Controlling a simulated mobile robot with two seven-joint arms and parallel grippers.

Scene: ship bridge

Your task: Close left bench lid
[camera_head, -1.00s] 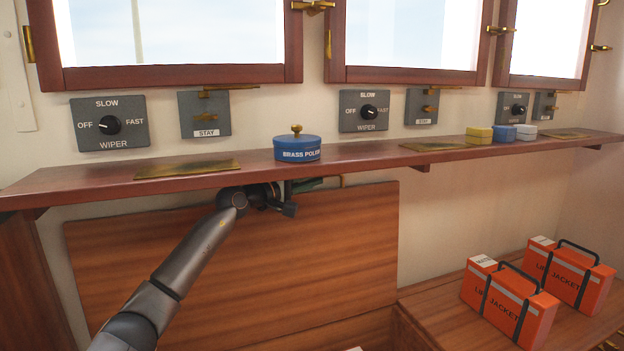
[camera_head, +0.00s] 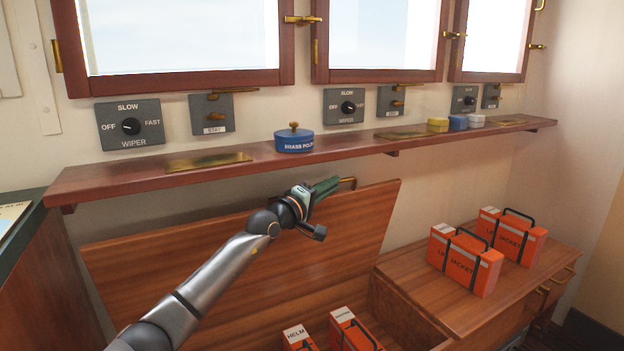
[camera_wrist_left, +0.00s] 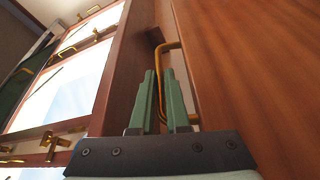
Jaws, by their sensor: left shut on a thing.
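The left bench lid (camera_head: 190,262) is a brown wooden panel standing raised and tilted over the open left bench (camera_head: 395,305). A brass handle (camera_head: 350,181) sits at its top edge; it also shows in the wrist view (camera_wrist_left: 173,45). My left gripper (camera_head: 326,187) is at that edge, its green fingers shut on the brass handle. In the wrist view the fingers (camera_wrist_left: 163,100) stand on both sides of the handle bar, beside the lid face. My arm hides part of the lid. My right gripper is not in view.
A wooden shelf (camera_head: 340,158) with a blue brass polish tin (camera_head: 294,141) runs above the lid. Orange boxes (camera_head: 352,332) stand inside the open bench. Orange life jacket packs (camera_head: 465,262) stand on the closed bench top at right. A dark-topped counter (camera_head: 22,215) is at left.

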